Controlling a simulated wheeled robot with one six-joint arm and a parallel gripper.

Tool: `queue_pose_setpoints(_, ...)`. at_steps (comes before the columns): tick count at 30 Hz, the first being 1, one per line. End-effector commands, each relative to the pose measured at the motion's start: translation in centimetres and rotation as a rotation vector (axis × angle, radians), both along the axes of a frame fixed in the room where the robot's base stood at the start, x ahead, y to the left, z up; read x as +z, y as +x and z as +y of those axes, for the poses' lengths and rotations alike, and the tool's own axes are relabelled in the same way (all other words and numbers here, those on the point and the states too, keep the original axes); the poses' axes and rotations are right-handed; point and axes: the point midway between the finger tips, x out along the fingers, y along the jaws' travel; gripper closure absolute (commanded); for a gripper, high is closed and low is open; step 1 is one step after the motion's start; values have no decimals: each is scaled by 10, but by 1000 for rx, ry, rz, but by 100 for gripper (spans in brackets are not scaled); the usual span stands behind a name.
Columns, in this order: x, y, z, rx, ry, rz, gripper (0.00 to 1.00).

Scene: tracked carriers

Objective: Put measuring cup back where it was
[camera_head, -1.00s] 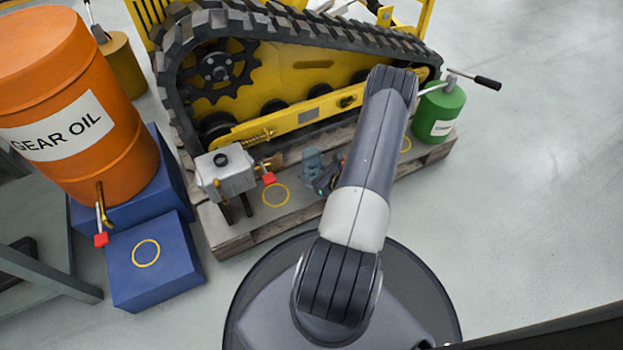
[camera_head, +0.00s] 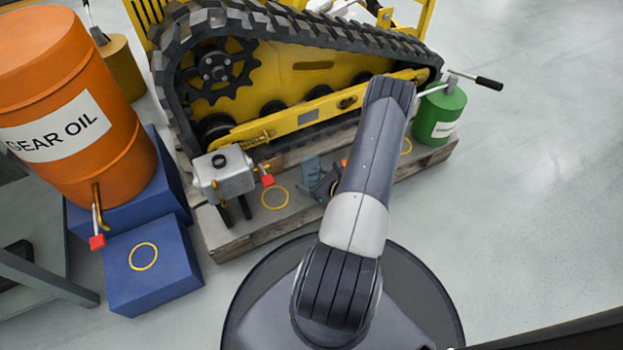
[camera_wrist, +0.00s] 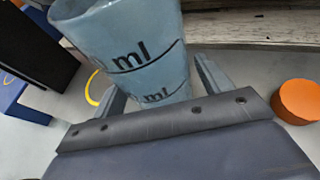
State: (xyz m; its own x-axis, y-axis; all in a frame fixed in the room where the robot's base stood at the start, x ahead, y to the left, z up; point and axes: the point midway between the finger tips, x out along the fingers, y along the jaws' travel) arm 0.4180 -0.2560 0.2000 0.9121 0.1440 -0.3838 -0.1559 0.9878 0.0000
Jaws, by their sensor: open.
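The measuring cup (camera_wrist: 130,45) is blue-grey and see-through, with dark "ml" markings. In the wrist view it stands between the two fingers of my gripper (camera_wrist: 160,82), which is open. I cannot tell whether either finger touches the cup. In the head view the cup (camera_head: 312,168) shows small above the wooden pallet, beside my gripper (camera_head: 325,186), which my arm partly hides. A yellow ring (camera_head: 275,197) is marked on the pallet, left of the cup. Other yellow rings lie on the blue box (camera_head: 143,257) and at the pallet's right (camera_head: 406,146).
A grey tank (camera_head: 224,172) with a red-handled tap stands left of the ring. The orange gear oil drum (camera_head: 75,100) stands on a blue block. A green can (camera_head: 437,112) sits at the pallet's right end. The yellow tracked carrier (camera_head: 300,75) stands behind. Floor at right is clear.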

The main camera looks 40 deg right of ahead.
Motion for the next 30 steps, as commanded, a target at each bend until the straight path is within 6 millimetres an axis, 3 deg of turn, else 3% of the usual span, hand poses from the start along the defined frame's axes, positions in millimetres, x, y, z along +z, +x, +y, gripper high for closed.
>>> queue_pose_setpoints(5, 5, 0, 0, 0, 0, 0, 27)
queue_pose_setpoints(21, 41, -85, -14, -4, 0, 0, 27)
queue_pose_setpoints(30, 49, -108, -18, -1, 0, 0, 27)
